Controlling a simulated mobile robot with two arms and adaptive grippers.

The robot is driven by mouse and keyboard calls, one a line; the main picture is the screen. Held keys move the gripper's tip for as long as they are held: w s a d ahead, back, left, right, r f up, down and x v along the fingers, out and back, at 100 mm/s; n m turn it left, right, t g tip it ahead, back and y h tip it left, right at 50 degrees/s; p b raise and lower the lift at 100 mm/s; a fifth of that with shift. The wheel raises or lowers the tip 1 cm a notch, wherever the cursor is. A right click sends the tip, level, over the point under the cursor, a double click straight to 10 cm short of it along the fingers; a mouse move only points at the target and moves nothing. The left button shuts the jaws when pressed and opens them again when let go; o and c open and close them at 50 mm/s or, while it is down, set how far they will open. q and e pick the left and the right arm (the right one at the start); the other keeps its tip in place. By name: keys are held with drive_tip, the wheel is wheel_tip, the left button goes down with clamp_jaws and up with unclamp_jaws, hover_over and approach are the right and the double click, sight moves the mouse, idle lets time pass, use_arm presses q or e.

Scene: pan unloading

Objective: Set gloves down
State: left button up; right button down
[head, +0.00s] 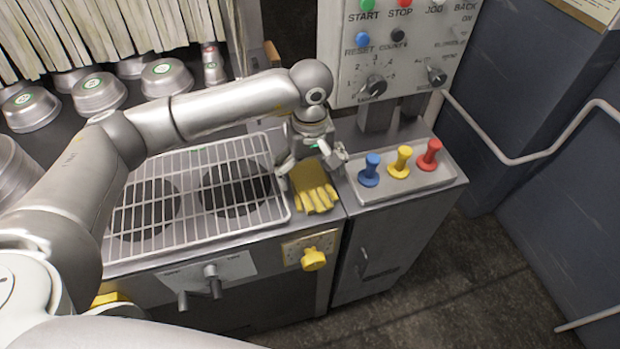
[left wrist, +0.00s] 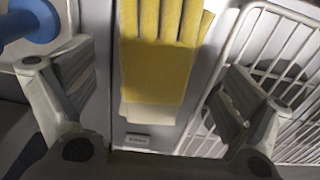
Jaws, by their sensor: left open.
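The yellow gloves (head: 314,189) lie on the metal counter just right of the wire rack, with their fingers toward the front edge. In the left wrist view the gloves (left wrist: 160,62) show between the two open fingers, with space on both sides. My left gripper (head: 313,168) is open above the gloves' cuff end; its fingers (left wrist: 150,120) do not touch the gloves in the wrist view. The cuff is partly hidden by the gripper in the head view. My right gripper is not in view.
The wire rack (head: 215,228) over two dark burners is close on the left. A control panel (head: 395,50) rises behind. Metal pans (head: 98,92) stand at the back left.

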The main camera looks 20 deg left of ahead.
sight(311, 182)
use_arm(q)
wheel_tip(311, 182, up, 10)
drive_tip(key=b, duration=0.2)
drive_tip(key=shift+f, duration=0.25)
drive_tip(key=shift+s+f, duration=0.1)
